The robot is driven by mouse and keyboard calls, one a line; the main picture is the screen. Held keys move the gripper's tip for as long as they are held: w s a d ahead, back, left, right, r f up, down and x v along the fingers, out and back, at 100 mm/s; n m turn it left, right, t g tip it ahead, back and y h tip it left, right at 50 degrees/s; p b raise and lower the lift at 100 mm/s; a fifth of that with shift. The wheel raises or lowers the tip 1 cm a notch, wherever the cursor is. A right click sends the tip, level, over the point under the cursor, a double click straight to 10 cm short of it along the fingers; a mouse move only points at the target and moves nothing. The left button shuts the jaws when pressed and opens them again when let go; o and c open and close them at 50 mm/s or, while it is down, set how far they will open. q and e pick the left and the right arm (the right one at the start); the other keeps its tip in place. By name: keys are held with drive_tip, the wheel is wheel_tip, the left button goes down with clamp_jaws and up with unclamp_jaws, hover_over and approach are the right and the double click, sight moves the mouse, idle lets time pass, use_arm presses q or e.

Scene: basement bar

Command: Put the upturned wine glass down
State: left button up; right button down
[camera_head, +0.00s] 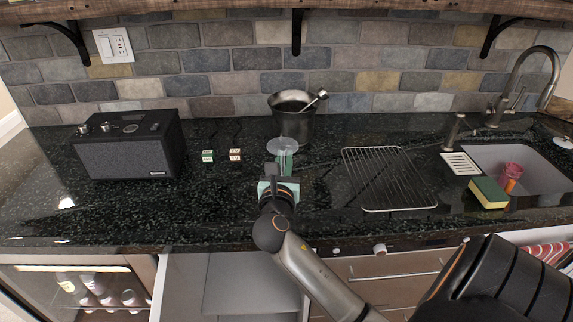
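The upturned wine glass (283,145) is clear, with its round foot on top, near the middle of the counter. My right arm reaches in from the lower right, and its gripper (284,165) is at the glass, with greenish fingers around the part below the foot. The fingers look closed on the glass. The bowl is mostly hidden behind the gripper, so I cannot tell whether its rim touches the counter. My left gripper is not in view.
A metal ice bucket (294,122) stands just behind the glass. A wire rack (388,180) lies to the right, before the sink (540,165) with a sponge (488,193). A black radio (127,145) and two small blocks (235,155) are left.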

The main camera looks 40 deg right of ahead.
drive_tip(key=shift+f, duration=0.1)
drive_tip(key=shift+a, duration=0.1)
drive_tip(key=c, duration=1.4)
unclamp_jaws()
drive_tip(key=shift+f, duration=0.15)
drive_tip(key=o, duration=0.5)
